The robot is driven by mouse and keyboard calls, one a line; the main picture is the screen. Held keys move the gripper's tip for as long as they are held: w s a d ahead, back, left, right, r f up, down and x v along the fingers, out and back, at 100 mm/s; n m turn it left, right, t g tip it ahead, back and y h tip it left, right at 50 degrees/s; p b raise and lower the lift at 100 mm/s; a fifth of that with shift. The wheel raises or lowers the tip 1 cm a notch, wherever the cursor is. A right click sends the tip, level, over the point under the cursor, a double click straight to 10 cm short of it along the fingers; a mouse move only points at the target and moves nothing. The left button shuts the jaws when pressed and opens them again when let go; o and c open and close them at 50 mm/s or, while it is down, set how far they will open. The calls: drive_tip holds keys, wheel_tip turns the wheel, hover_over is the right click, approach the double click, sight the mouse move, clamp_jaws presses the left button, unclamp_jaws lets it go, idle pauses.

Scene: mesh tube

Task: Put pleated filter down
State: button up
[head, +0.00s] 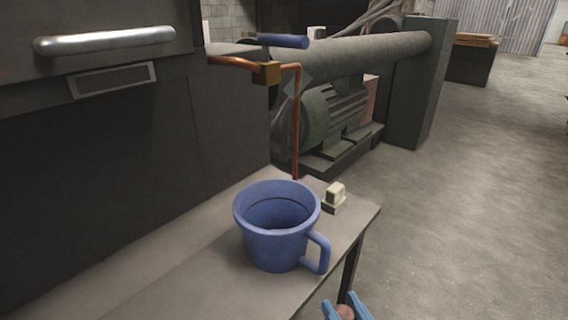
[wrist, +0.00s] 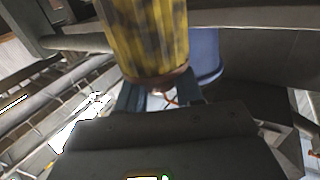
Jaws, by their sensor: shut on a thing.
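The pleated filter (wrist: 150,38) looks like a yellow, dark-streaked cylinder with a brownish end in the wrist view. My gripper (wrist: 160,96) is shut on that brownish end, with one blue finger on each side.
A grey table (head: 185,285) bears a blue mug-like bucket (head: 275,245) with its handle to the right, and a small cream block (head: 335,193) behind it. A copper pipe with a blue-handled valve (head: 266,72) rises behind the table. Open floor (head: 460,220) lies to the right.

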drive_tip(key=w+d+f+m+t+h, duration=0.1)
drive_tip(key=w+d+f+m+h, duration=0.2)
drive_tip(key=d+f, duration=0.8)
drive_tip(key=w+h, duration=0.2)
drive_tip(key=w, duration=0.2)
drive_tip(key=shift+d+f+m+h, duration=0.3)
drive_tip(key=shift+d+m+h, duration=0.1)
